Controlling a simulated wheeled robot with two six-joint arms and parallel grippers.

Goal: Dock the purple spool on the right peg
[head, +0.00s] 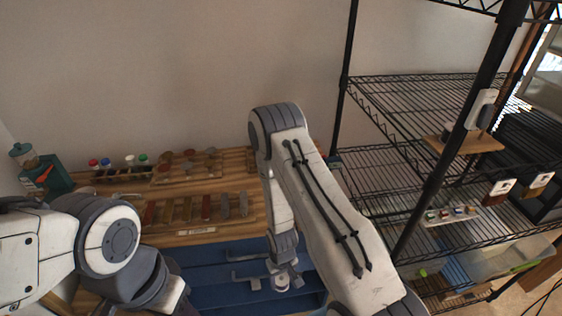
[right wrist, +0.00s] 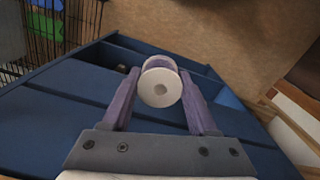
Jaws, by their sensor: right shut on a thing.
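I cannot make out the right peg in either view. My left arm comes in at the lower left, and its gripper is out of the picture.
A blue stepped unit (head: 215,290) lies under my right gripper, with thin grey bars (head: 246,256) on it. Behind it a wooden bench (head: 180,230) carries rows of colored strips and small bottles (head: 130,160). A black wire shelf (head: 410,170) stands close on the right.

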